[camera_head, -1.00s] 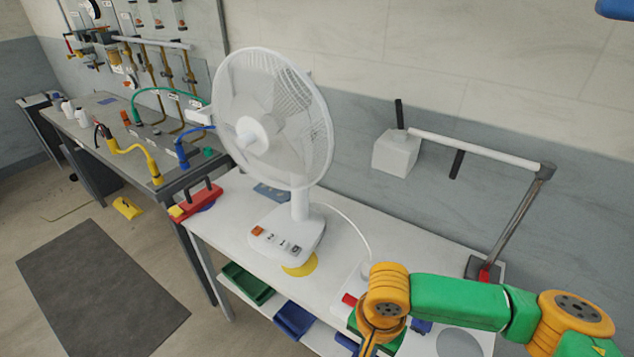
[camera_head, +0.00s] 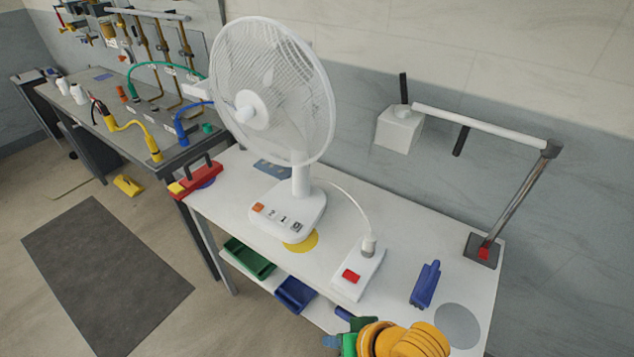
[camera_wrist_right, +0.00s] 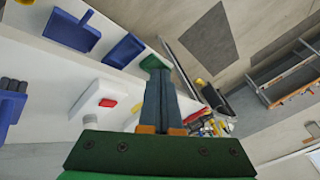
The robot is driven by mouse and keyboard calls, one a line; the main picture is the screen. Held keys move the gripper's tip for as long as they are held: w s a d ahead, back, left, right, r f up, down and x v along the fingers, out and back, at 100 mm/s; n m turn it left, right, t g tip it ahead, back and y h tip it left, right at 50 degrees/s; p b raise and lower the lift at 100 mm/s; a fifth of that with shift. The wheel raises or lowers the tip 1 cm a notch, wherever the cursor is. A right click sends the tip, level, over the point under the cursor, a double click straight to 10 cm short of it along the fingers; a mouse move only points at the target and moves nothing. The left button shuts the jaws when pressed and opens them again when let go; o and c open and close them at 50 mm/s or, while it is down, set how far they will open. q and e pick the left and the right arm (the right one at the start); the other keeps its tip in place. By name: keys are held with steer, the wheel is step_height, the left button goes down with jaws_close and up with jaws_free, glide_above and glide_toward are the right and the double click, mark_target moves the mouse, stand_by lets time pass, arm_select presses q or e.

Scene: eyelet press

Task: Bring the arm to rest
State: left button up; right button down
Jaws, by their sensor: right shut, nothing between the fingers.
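My right gripper (camera_head: 332,341) is low at the bottom edge of the head view, in front of the white table's front edge. The yellow wrist of my right arm (camera_head: 405,340) covers part of the table's near corner. In the right wrist view the two dark blue-green fingers (camera_wrist_right: 168,92) are together with nothing between them. They point away over floor and shelf, apart from the things on the table. My left gripper is in neither view.
The white table (camera_head: 390,265) bears a white fan (camera_head: 270,95), a white box with a red switch (camera_head: 358,275), a blue block-like tool (camera_head: 425,285) and a jointed lamp arm (camera_head: 480,128). Green (camera_head: 248,257) and blue (camera_head: 295,292) bins sit on the shelf below.

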steer(key=s+d+f+h, duration=0.2)
steer(key=s+d, duration=0.1)
steer(key=d, duration=0.4)
steer(key=s+d+f+h, duration=0.3)
steer(key=d, duration=0.4)
step_height(320, 180, down, 19)
steer(key=s+g+b, duration=0.2)
steer(key=b, duration=0.2)
steer(key=s+d+f+n+g+b, duration=0.1)
steer(key=s+f+b, duration=0.1)
steer(key=s+f, duration=1)
step_height(320, 180, down, 2)
steer(key=shift+s+d+f, duration=0.1)
steer(key=shift+s+d, duration=0.1)
steer(key=shift+d, duration=0.2)
